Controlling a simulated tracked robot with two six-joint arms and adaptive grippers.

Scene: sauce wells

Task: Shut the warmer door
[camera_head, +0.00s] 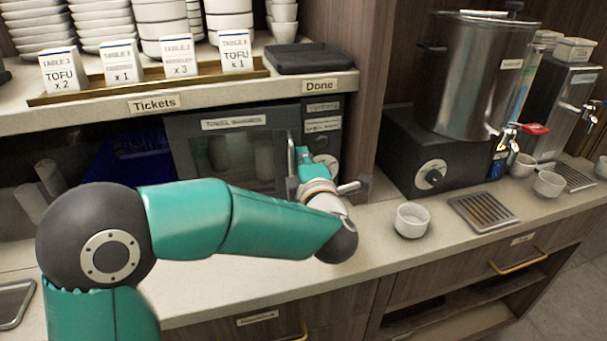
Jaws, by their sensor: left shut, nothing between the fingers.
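The towel warmer (182,150) is a dark box under the ticket shelf, with a label reading TOWEL and pale rolled shapes behind its window. Its door (235,120) looks close to flush with the front, but my arm covers its lower part and I cannot tell whether it is fully shut. My left arm reaches across from the left. My left gripper (301,155) is shut and empty, at the right edge of the door by the upright handle. Whether it touches the door is hidden. My right gripper is out of view.
A shelf with tickets (180,58), a black tray (308,58) and stacked bowls is above the warmer. To the right stand a white cup (411,220), a drip grate (483,212) and a steel urn (472,75). The counter front is mostly clear.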

